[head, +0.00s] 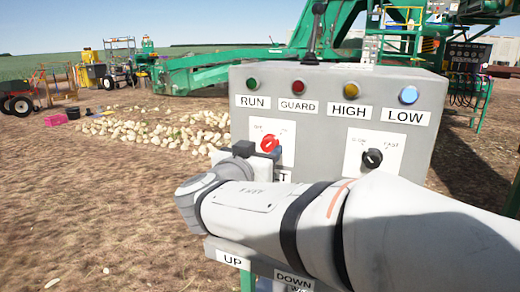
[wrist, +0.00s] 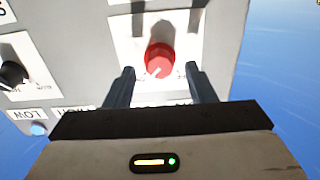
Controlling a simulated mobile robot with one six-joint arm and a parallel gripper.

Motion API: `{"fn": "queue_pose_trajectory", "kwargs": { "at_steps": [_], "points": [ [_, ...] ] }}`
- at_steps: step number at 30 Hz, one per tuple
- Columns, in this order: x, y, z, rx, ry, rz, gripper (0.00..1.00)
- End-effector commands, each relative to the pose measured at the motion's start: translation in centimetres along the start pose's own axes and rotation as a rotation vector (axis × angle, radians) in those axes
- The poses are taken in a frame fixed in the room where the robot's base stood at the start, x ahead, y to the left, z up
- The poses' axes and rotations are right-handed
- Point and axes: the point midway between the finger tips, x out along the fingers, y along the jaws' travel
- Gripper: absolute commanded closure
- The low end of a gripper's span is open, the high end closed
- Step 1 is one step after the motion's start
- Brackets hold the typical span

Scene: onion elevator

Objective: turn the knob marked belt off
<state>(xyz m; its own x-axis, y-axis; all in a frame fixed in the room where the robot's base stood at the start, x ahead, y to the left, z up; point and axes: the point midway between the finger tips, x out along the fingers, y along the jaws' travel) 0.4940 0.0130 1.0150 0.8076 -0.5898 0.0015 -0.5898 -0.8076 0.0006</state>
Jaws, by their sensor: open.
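The red knob (head: 268,144) sits on a white plate (head: 287,158) at the left of the grey control panel. The label under it is mostly hidden by my arm; only a final T shows. The small words above the knob are too blurred to read surely. My gripper (wrist: 160,72) is open, one finger on each side of the knob, with gaps visible on both sides. In the head view my gripper (head: 258,152) is at the knob's lower left.
A black knob (head: 372,158) marked slow and fast is on the right of the panel (head: 338,88). Lamps labelled RUN, GUARD, HIGH and LOW line the top. UP and DOWN labels (head: 236,259) are below my arm. Onions (head: 165,128) lie on the ground behind left.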

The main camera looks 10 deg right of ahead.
Motion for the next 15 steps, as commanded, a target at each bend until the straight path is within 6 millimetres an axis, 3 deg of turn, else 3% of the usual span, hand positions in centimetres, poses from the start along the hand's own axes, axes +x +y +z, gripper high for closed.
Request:
{"fn": "queue_pose_trajectory", "kwargs": {
  "at_steps": [6, 15],
  "points": [
    [2.2, 0.0, 0.0, 0.001, 0.000, 0.002, 0.50],
    [2.6, -0.1, 0.1, 0.000, -0.002, -0.002, 0.50]
  ]
}}
